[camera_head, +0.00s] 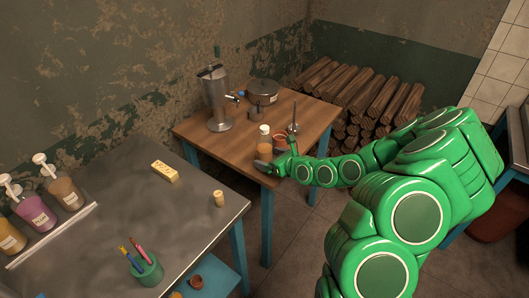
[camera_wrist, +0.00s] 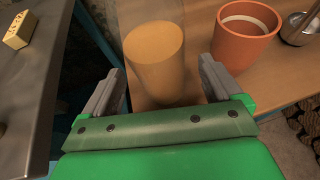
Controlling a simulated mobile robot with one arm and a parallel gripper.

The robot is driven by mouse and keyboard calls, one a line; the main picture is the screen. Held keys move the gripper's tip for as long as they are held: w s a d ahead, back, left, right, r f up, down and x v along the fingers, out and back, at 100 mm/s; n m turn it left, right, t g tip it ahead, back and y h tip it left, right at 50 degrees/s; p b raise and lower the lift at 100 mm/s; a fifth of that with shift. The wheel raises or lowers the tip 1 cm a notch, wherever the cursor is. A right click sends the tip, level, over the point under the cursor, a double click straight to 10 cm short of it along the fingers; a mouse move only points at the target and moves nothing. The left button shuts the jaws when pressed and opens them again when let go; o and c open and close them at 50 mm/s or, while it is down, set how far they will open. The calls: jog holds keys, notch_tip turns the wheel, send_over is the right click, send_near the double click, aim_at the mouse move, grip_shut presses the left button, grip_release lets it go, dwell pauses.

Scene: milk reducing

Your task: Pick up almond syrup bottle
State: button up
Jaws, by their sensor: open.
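The almond syrup bottle (camera_head: 264,146), amber with a white cap, stands upright near the front corner of the wooden table (camera_head: 190,131). Its label cannot be read. In the wrist view an amber cylinder (camera_wrist: 155,62), which appears to be this bottle, stands between and just beyond my two fingers. Its white cap cannot be made out there. My gripper (camera_head: 271,162) is open at table height beside the bottle. In the wrist view the gripper (camera_wrist: 160,88) has one finger on each side of the cylinder, with gaps showing. Whether a finger touches it cannot be told.
A terracotta cup (camera_wrist: 245,32) stands close to the right finger, with a metal vessel (camera_wrist: 298,28) beyond it. A metal dispenser (camera_head: 214,98) and a pot (camera_head: 263,91) stand farther back. The grey table (camera_head: 110,215) at left holds pump bottles, a yellow block (camera_head: 164,171) and a pen cup (camera_head: 147,271).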

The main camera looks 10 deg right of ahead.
aim_at(270, 158)
jog(key=shift+x, duration=1.5)
jog(key=shift+r, duration=0.1)
jog(key=c, duration=1.3)
